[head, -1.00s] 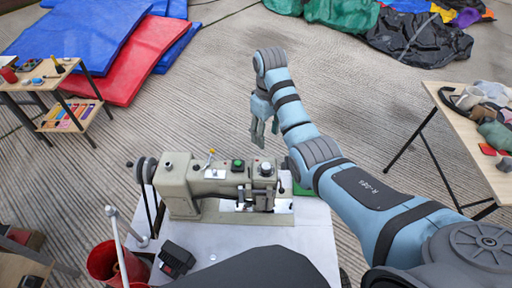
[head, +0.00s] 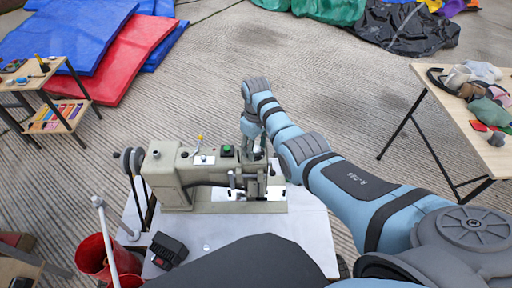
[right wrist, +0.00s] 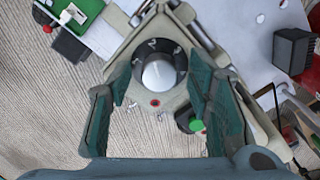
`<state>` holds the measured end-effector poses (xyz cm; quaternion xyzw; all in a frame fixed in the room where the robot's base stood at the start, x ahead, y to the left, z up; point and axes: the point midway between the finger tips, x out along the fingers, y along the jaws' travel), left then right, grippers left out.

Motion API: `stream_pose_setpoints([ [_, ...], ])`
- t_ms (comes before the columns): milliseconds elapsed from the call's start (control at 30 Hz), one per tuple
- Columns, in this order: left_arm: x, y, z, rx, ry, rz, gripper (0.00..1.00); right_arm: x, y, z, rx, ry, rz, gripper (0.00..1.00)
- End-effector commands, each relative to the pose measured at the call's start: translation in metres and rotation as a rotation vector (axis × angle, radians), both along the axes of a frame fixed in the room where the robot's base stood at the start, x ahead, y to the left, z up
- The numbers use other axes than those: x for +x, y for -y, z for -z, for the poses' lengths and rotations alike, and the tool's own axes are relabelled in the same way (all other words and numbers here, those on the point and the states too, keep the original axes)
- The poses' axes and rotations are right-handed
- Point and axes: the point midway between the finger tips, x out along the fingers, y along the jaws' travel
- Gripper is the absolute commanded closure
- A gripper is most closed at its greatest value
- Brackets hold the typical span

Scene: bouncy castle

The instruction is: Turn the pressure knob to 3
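The pressure knob (right wrist: 160,74) shows in the right wrist view as a silver cap on a dark round dial with pale marks, on top of the sewing machine's head. My right gripper (right wrist: 160,66) is open, one finger on each side of the knob, with gaps visible. In the head view my right gripper (head: 253,132) points down over the right end of the beige sewing machine (head: 172,172) and hides most of the knob. My left gripper is in neither view.
A green button (head: 227,150) and a yellow-tipped lever (head: 200,140) stand left of the knob on the machine. A small red button (right wrist: 155,102) is beside the dial. The machine stands on a white table (head: 310,225); a red bucket (head: 95,255) is at its left.

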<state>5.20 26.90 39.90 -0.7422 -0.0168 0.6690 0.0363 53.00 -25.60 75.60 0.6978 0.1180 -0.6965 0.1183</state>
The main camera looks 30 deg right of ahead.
Motion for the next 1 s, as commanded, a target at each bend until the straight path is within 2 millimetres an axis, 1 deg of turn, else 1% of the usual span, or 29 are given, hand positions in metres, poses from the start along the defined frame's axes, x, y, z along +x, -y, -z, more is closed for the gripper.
stream_pose_setpoints([
  [33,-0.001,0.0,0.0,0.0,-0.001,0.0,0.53,0.0,0.0,0.0,0.0,0.0,0.0,0.64],
  [200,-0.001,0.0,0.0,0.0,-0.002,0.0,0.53,0.0,0.0,0.0,0.0,0.0,0.0,0.91],
  [267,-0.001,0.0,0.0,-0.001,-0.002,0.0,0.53,0.0,0.0,0.0,0.0,0.0,0.0,1.0],
  [467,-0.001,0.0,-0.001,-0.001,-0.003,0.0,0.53,0.0,0.0,-0.001,0.0,0.0,0.008,1.0],
  [667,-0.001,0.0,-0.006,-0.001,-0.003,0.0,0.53,0.0,0.0,-0.002,0.001,-0.001,0.063,1.0],
  [867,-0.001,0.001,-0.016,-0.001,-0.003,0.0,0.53,0.0,0.0,-0.003,0.001,0.0,0.183,1.0],
  [1000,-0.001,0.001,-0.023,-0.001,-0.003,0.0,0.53,0.0,0.0,-0.003,0.001,-0.001,0.302,1.0],
])
